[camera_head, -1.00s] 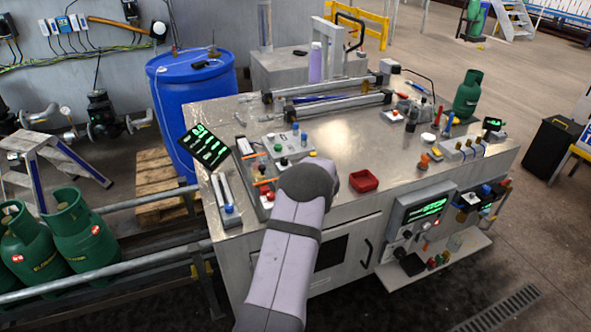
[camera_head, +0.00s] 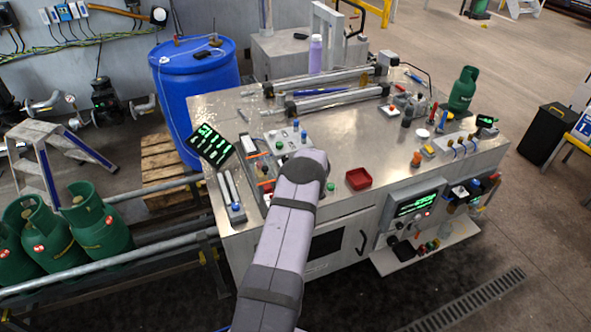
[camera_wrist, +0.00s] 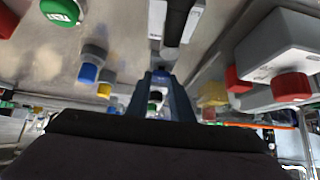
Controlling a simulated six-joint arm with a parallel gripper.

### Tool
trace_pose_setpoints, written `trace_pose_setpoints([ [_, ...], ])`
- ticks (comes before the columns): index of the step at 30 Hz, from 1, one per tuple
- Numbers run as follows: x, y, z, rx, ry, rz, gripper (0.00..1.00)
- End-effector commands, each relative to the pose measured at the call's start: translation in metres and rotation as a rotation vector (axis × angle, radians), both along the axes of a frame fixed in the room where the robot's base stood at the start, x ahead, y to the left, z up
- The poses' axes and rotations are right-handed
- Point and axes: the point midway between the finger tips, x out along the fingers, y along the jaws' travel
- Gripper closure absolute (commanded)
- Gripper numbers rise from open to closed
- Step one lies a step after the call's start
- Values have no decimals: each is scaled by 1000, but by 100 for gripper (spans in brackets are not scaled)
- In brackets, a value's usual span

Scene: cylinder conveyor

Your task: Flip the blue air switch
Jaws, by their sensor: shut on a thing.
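In the wrist view my gripper (camera_wrist: 163,82) is shut on a small part between its narrow fingertips. A little blue (camera_wrist: 159,73) shows there, mostly hidden by the fingers, so I cannot tell its position. A grey and black fitting (camera_wrist: 174,22) lies just beyond the fingertips. In the head view my own arm hides the fingers and whatever they hold. Small blue knobs show on the left part of the bench, one on a twin-bar slide (camera_head: 236,208) and others on a grey control block (camera_head: 304,136).
In the wrist view a blue button (camera_wrist: 88,73), a green button (camera_wrist: 62,10) and a red knob (camera_wrist: 291,87) surround the gripper. In the head view a red tray (camera_head: 358,179), a tilted black display (camera_head: 208,145) and two long cylinders stand around. The bench (camera_head: 345,135) is clear in its middle.

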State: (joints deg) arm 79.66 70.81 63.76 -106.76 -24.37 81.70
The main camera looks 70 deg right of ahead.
Motion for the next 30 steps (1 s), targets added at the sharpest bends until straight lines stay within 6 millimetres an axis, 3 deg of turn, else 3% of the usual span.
trace_pose_setpoints([
  [13, 1, -1, 1, 9, 13, 0, 100],
  [14, 1, -1, 1, 9, 13, 0, 75],
  [16, 1, -1, 1, 8, 13, -1, 61],
  [30, -2, 1, 4, 8, 13, -2, 61],
])
